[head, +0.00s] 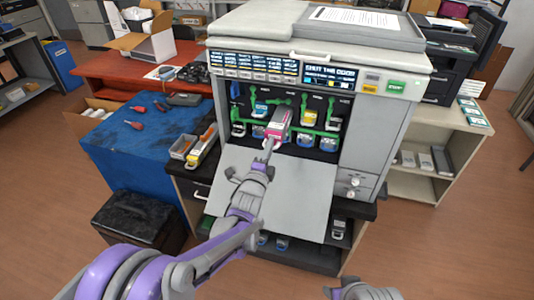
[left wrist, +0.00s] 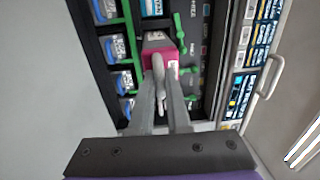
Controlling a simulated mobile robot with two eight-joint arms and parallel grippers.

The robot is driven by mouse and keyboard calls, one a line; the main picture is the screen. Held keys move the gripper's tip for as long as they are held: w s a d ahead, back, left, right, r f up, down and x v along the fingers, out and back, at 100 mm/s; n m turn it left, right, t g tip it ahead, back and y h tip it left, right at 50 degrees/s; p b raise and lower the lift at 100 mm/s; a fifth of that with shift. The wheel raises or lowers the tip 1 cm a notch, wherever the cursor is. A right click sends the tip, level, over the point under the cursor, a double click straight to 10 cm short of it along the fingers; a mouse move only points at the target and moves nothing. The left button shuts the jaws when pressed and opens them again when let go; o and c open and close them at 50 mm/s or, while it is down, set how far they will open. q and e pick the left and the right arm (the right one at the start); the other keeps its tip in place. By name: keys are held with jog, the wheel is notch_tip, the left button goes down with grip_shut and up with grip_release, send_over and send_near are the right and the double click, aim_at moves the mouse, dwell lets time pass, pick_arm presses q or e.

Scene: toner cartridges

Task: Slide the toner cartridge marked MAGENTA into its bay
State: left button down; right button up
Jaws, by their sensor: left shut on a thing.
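The magenta toner cartridge (head: 278,124) is a grey block with a pink front end, and it sticks out of the bay row of the open printer (head: 392,130). In the left wrist view the cartridge (left wrist: 159,46) stands before the dark bay panel with green levers. My left gripper (head: 270,143) is shut on the front end of this cartridge; its fingers (left wrist: 160,88) hide part of the pink face. How deep the cartridge sits in its bay I cannot tell. My right gripper (head: 362,290) is only partly seen at the bottom edge, and its jaws cannot be made out.
The printer's front door (head: 290,195) hangs open below the bays. Cartridges with blue (head: 260,108) and yellow (head: 309,117) marks sit on either side. An orange-and-grey cartridge (head: 203,145) lies on the counter at left. A blue-covered table (head: 125,150) with tools stands further left.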

pick_arm(q)
jog(key=shift+f+p+x, duration=0.1)
jog(key=shift+p+x, duration=0.1)
jog(key=shift+x, duration=1.75)
jog(key=shift+f+p+x, duration=0.15)
jog(key=shift+x, duration=1.85)
jog(key=shift+p+x, duration=0.5)
jog(key=shift+x, duration=2.45)
jog(key=shift+f, duration=0.2)
jog(key=shift+c, duration=2)
grip_release()
jog(key=shift+s, duration=0.15)
jog(key=shift+b+v, duration=0.45)
jog(key=shift+v, duration=0.8)
jog(key=shift+b+v, duration=0.55)
jog(key=shift+v, duration=1.65)
